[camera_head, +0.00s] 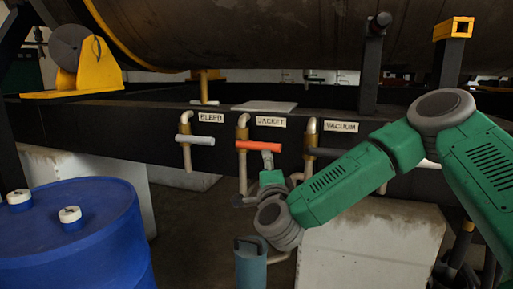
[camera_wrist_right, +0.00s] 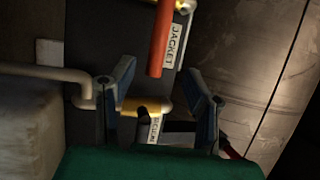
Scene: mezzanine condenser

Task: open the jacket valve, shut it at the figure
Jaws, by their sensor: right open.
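The jacket valve's orange-red lever (camera_head: 258,146) points right, crosswise to its brass pipe (camera_head: 243,134), below the JACKET label (camera_head: 271,122). My right gripper (camera_head: 267,174) is just below the lever, partly hidden by its own wrist. In the wrist view the right gripper (camera_wrist_right: 162,72) is open, its blue-grey fingers apart. The free end of the lever (camera_wrist_right: 160,50) lies near the space between the fingertips; contact cannot be told. No figure or readout is legible. My left gripper is not in view.
A blue drum (camera_head: 75,240) stands at lower left. A teal container (camera_head: 251,268) is below my right wrist. A pale block (camera_head: 375,245) stands behind my arm.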

